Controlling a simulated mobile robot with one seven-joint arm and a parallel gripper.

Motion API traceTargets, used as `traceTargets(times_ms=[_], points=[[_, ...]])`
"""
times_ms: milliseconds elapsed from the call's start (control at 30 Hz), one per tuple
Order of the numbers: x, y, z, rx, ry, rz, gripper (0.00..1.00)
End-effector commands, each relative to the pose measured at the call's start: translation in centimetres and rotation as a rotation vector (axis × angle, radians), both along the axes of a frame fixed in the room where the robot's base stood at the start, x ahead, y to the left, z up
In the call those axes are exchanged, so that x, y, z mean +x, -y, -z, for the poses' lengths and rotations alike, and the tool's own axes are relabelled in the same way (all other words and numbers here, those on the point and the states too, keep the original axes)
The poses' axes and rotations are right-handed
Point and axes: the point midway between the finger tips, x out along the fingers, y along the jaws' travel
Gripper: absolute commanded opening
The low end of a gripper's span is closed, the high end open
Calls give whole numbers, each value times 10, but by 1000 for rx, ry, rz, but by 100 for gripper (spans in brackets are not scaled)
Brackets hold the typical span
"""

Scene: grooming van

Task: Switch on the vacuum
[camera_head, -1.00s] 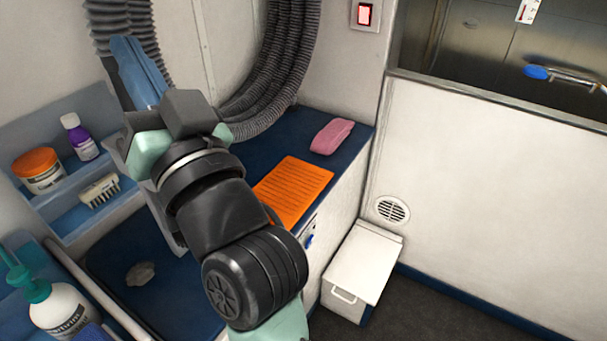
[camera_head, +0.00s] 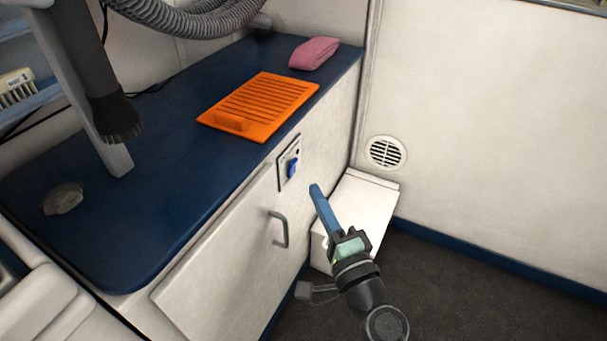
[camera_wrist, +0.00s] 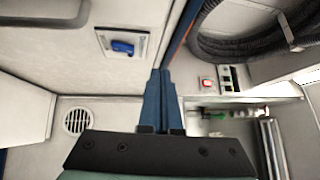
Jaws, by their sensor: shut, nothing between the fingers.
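A switch panel (camera_head: 281,173) with a blue knob or rocker (camera_head: 292,167) sits on the front face of the white cabinet, just below the counter edge. The blue control also shows in the wrist view (camera_wrist: 122,47) at upper left. Whether it is on or off I cannot tell. My gripper (camera_head: 315,188) has its long blue fingers together and empty. Its tips are a little right of and below the control, apparently apart from it. The fingers also show in the wrist view (camera_wrist: 158,75). The grey vacuum hose (camera_head: 195,18) ends in a dark brush nozzle (camera_head: 118,118) over the counter.
An orange slatted mat (camera_head: 262,105) and a pink cloth (camera_head: 314,52) lie on the blue counter (camera_head: 165,140). A cabinet handle (camera_head: 281,230) sticks out below the panel. A white box (camera_head: 365,205) stands behind my gripper. A red switch (camera_wrist: 207,84) shows in the wrist view.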

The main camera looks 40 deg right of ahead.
Motion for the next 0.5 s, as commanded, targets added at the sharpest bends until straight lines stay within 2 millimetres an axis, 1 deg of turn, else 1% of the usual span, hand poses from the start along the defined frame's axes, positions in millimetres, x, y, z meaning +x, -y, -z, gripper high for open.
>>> traceTargets(times_ms=[33,100,200,300,500], points=[[-9,7,28,42,0,19,0],[-18,14,44,85,4,36,0],[-27,21,59,125,9,53,0],[-31,24,65,144,13,61,0],[-31,24,64,146,13,61,0]])
